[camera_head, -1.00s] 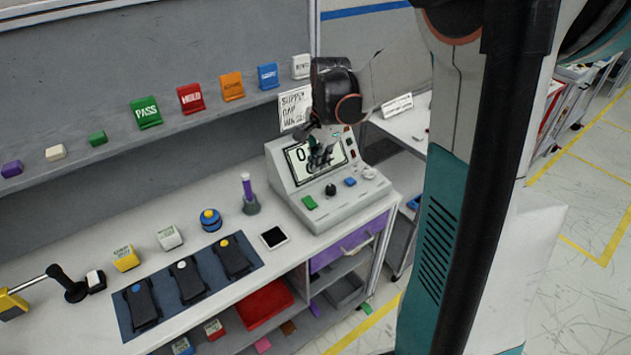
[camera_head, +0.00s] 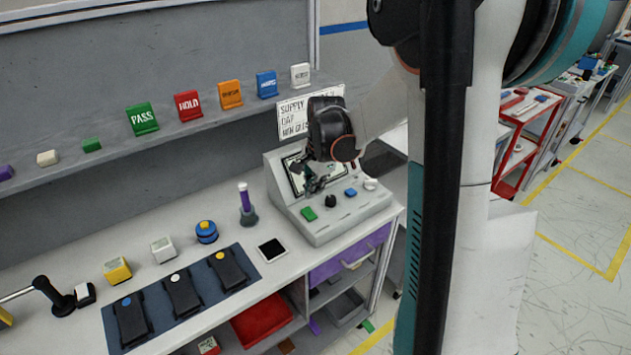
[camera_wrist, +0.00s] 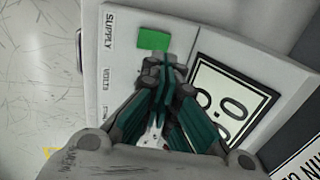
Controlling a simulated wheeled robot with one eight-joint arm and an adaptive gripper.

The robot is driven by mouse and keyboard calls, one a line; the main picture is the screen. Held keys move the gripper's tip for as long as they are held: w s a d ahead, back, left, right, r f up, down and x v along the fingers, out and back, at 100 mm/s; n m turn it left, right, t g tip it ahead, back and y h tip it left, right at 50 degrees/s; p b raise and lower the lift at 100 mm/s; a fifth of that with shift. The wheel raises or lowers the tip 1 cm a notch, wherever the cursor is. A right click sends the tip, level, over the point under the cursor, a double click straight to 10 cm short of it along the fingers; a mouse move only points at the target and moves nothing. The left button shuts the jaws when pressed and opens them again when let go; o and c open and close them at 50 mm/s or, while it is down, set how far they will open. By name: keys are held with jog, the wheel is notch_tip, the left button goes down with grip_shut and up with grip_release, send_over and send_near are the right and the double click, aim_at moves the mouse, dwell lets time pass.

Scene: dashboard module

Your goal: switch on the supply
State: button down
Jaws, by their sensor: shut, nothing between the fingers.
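The supply (camera_head: 335,213) is a light grey console with a sloped front on the right of the bench. Its green button (camera_head: 309,214) sits at the lower left of the panel, with a dark knob (camera_head: 330,201) and a blue button beside it. In the wrist view the green button (camera_wrist: 154,39) lies just beyond my fingertips, near the printed word SUPPLY. The display (camera_wrist: 228,100) reads what looks like 0.0. My gripper (camera_head: 314,186) is shut and empty, above the panel in front of the display. It also shows in the wrist view (camera_wrist: 165,68), apart from the button as far as I can tell.
A blue mat (camera_head: 150,296) with several black devices lies further left. A shelf (camera_head: 190,124) with coloured signs runs behind. A paper sign (camera_head: 292,117) stands behind the supply.

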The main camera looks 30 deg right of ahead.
aim_at(313, 212)
jog(key=f+b, duration=0.1)
jog(key=f, duration=0.2)
jog(key=w+f, duration=0.1)
jog(key=f, duration=0.2)
jog(key=shift+w+b, duration=0.1)
jog(key=shift+b, duration=0.3)
jog(key=shift+f, duration=0.1)
jog(key=shift+w+f+g, duration=0.25)
jog(key=shift+f+g, duration=0.1)
jog(key=shift+g, duration=0.15)
jog(key=shift+s, duration=0.1)
jog(key=shift+s+r, duration=0.15)
jog(key=shift+s, duration=0.65)
jog(key=shift+r, duration=0.1)
